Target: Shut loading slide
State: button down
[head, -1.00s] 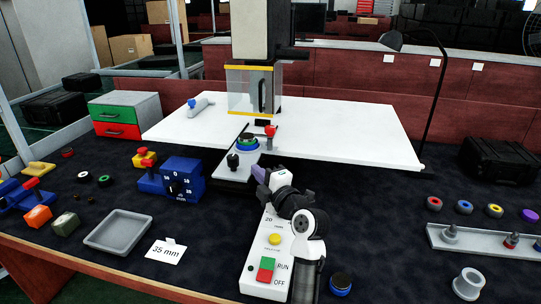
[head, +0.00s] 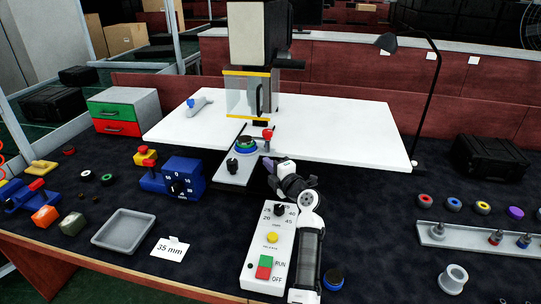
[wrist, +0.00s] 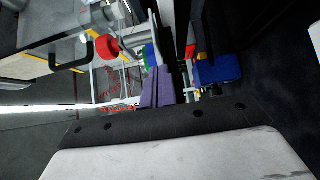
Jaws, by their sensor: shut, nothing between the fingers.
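The loading slide (head: 229,177) is a light grey plate. It sticks out toward the front from the white table under the press. It carries a green and blue round part (head: 244,146), a black knob (head: 232,165) near its front end, and a red-knobbed post (head: 267,135) stands at its right. My gripper (head: 267,163) is just right of the slide, its purple fingers shut and empty. In the wrist view the purple fingers (wrist: 157,88) point toward the green and blue part (wrist: 150,56), with the red knob (wrist: 108,47) to their left. Contact with the slide cannot be told.
The press has a clear guard with yellow edges (head: 250,73). A white control panel (head: 262,285) with RUN and OFF buttons lies beside my arm. A blue dial box (head: 185,181) stands left of the slide. A grey tray (head: 123,231) lies at front left.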

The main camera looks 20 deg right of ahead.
aim_at(273, 154)
jog(key=shift+w+d, duration=0.45)
jog(key=shift+w, duration=0.25)
jog(key=w+b, duration=0.1)
jog(key=b, duration=0.1)
jog(key=w+d+b, duration=0.1)
jog(key=b, duration=0.2)
jog(key=w+d+b, duration=0.1)
jog(key=b, duration=0.1)
jog(key=shift+w+d+f+b, duration=0.2)
jog(key=shift+w+f+b, duration=0.05)
jog(key=shift+b, duration=0.05)
jog(key=shift+w+d+r, duration=0.1)
jog(key=shift+w+r, duration=0.05)
jog(key=shift+r, duration=0.1)
